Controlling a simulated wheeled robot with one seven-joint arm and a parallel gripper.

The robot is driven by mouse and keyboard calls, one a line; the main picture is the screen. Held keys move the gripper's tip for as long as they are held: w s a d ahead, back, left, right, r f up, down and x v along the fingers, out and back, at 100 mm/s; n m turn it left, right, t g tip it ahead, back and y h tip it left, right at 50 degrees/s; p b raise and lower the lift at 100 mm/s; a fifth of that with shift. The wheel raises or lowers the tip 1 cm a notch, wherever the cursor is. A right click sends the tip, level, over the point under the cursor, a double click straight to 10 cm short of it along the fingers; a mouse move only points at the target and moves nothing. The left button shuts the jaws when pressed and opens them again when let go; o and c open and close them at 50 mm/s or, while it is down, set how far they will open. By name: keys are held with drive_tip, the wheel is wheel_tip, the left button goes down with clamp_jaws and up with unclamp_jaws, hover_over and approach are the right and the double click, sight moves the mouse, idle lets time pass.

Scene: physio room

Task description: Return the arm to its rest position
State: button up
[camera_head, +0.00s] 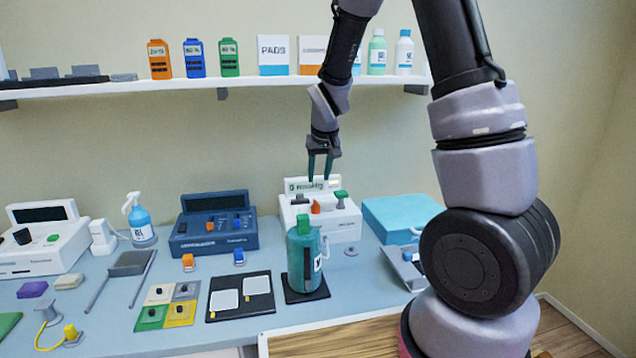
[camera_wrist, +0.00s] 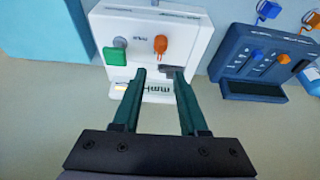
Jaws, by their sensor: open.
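My gripper (camera_head: 320,180) hangs from my arm above the white device, in front of the wall, with its fingers pointing down. In the wrist view my gripper (camera_wrist: 160,75) has two dark green fingers spread apart with nothing held between them. Beyond the fingertips is the white device (camera_head: 340,222), which carries a green knob, an orange knob and a dark one. It also shows in the wrist view (camera_wrist: 195,42). I cannot tell whether the fingertips touch the device's raised display.
A green bottle (camera_head: 304,258) stands on a dark pad in front of the white device. A blue device (camera_head: 212,243) is to the left, and a light-blue box (camera_head: 400,213) to the right. A shelf (camera_head: 270,82) with boxes and bottles runs behind my arm.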

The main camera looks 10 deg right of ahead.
drive_tip(key=shift+r, duration=0.15)
drive_tip(key=s+d+r+m+t+y, duration=0.1)
drive_tip(key=s+d+r, duration=0.1)
drive_tip(key=s+r, duration=0.4)
drive_tip(key=s+d+r+m+y, duration=0.1)
drive_tip(key=s+d+r+m, duration=0.1)
drive_tip(key=s+r, duration=0.9)
drive_tip(key=s, duration=0.2)
drive_tip(key=s+d+r+m+t, duration=0.1)
drive_tip(key=s+r, duration=0.3)
drive_tip(key=s, duration=0.3)
drive_tip(key=shift+s+d+r+t, duration=0.15)
drive_tip(key=shift+d+r+t, duration=0.05)
drive_tip(key=shift+r+t, duration=0.15)
